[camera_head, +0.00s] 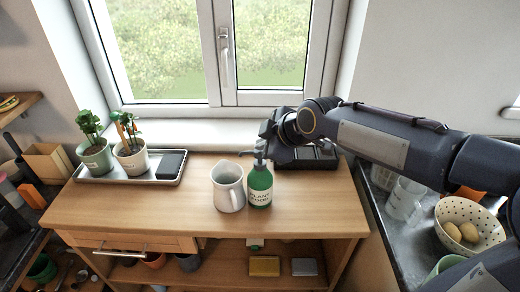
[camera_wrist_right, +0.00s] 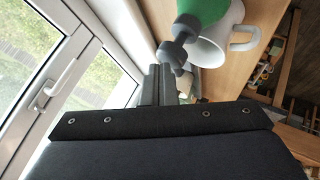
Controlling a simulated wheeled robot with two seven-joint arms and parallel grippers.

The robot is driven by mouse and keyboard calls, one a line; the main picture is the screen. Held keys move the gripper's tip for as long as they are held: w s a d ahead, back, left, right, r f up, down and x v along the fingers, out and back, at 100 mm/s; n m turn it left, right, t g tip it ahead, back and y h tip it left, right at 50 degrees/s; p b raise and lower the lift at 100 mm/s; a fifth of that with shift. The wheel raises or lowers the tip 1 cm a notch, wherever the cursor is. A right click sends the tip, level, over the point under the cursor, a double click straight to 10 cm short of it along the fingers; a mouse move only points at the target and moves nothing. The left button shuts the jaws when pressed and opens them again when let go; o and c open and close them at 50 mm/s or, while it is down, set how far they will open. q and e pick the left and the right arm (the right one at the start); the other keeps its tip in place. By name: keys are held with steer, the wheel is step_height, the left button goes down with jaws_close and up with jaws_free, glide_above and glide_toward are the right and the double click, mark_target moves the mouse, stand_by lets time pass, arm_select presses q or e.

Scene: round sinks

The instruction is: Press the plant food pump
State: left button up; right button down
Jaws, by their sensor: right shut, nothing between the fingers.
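The plant food bottle (camera_head: 260,190) is green with a pale label and a grey pump head (camera_head: 259,157). In the right wrist view the shut fingertips (camera_wrist_right: 161,68) are close to the grey pump head (camera_wrist_right: 172,52), below the green bottle (camera_wrist_right: 203,10). I cannot tell whether they touch. The left gripper is out of view.
A black tray (camera_head: 310,158) lies behind the bottle to the right. A dotted bowl (camera_head: 468,226) is on the right counter. The table's front left is clear.

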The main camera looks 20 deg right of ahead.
steer(key=shift+f+b, duration=0.35)
steer(key=shift+f, duration=0.2)
stand_by(0.4)
steer(key=shift+r+p, duration=0.95)
steer(key=shift+r, duration=0.45)
steer(key=shift+r+p, duration=1.75)
steer(key=shift+r, duration=0.8)
